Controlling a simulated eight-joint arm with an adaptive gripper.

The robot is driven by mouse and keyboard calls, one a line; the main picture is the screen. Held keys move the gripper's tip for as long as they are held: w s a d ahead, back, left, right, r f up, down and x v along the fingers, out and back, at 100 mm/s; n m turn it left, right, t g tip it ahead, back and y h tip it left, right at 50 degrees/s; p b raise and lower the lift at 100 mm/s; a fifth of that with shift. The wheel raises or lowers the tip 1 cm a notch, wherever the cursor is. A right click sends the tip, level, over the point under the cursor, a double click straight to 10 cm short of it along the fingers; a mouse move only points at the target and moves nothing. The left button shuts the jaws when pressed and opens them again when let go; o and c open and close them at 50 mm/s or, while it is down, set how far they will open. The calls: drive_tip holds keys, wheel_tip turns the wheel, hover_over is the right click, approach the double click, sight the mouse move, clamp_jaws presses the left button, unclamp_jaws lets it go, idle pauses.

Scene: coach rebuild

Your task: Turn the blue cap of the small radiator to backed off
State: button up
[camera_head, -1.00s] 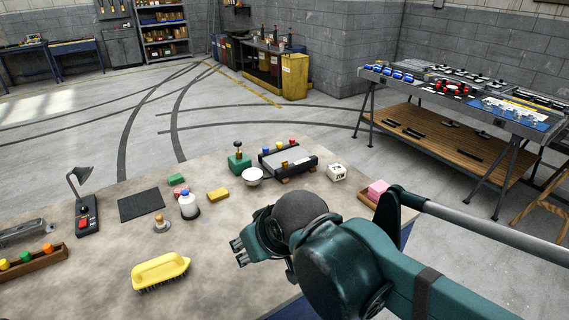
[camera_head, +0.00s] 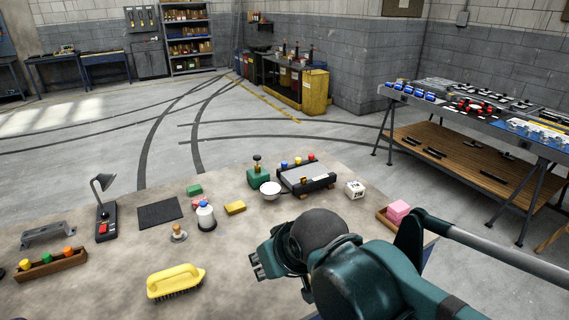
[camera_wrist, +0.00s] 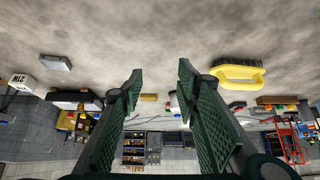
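The small radiator (camera_head: 318,184) is a low dark block with a grey top, standing toward the back right of the table. Along its far edge sit a blue cap (camera_head: 284,164), a yellow cap (camera_head: 297,160) and a red cap (camera_head: 311,156). A brass-coloured fitting shows on its near side. My gripper (camera_head: 257,267) is in front of the radiator, nearer the camera and well apart from it. In the wrist view my gripper (camera_wrist: 158,78) has its two green fingers spread with nothing between them. That view is upside down, and the caps cannot be told clearly in it.
Near the radiator stand a green block with a knob (camera_head: 258,178), a white bowl (camera_head: 270,190) and a white cube (camera_head: 355,190). A yellow brush (camera_head: 176,280) lies left of my gripper. A pink block (camera_head: 397,211) sits in a tray at right.

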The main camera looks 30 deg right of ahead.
drive_tip(key=w+d+r+m+g+p, duration=0.1)
drive_tip(key=w+d+r+m+p, duration=0.3)
drive_tip(key=w, duration=0.5)
drive_tip(key=w+d+r+m+g+p, duration=0.1)
drive_tip(key=w+d+r+m+p, duration=0.3)
drive_tip(key=w, duration=0.5)
drive_tip(key=w+d+r+m+g+p, duration=0.2)
drive_tip(key=w+d+r, duration=0.3)
drive_tip(key=w, duration=0.5)
drive_tip(key=m+g+p, duration=0.3)
drive_tip(key=m+p, duration=0.7)
hover_over(285, 162)
drive_tip(key=f, duration=0.7)
drive_tip(key=a+f, duration=0.1)
drive_tip(key=f, duration=0.2)
drive_tip(key=shift+s+f, duration=0.15)
drive_tip(key=shift+s, duration=0.1)
drive_tip(key=shift+w+d+f, duration=0.15)
drive_tip(key=shift+d+f, duration=0.2)
drive_tip(key=shift+f, duration=0.05)
drive_tip(key=shift+f, duration=0.15)
drive_tip(key=shift+f, duration=3.75)
